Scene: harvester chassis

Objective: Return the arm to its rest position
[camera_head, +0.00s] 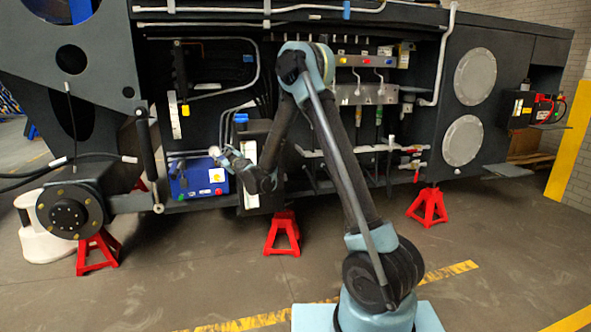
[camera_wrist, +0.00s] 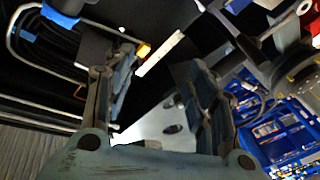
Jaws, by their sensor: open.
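My arm (camera_head: 335,150) rises from its base at the lower right of the head view, bends at a high elbow, and comes down to the left in front of the dark harvester chassis (camera_head: 225,20). My gripper (camera_head: 218,154) is at the end of it, small in that view, in front of or beside the blue box (camera_head: 200,180) on the chassis. In the wrist view my gripper (camera_wrist: 158,85) has its two fingers apart with nothing visible between them. How far the fingers are from the chassis is hard to tell.
Red stands (camera_head: 283,233) are beneath the chassis, another (camera_head: 428,207) to the right. A panel with hoses and valves (camera_head: 375,95) is behind my arm. A white stool-like object (camera_head: 45,238) stands at left. A yellow post (camera_head: 570,140) is at right. The front floor is mostly clear.

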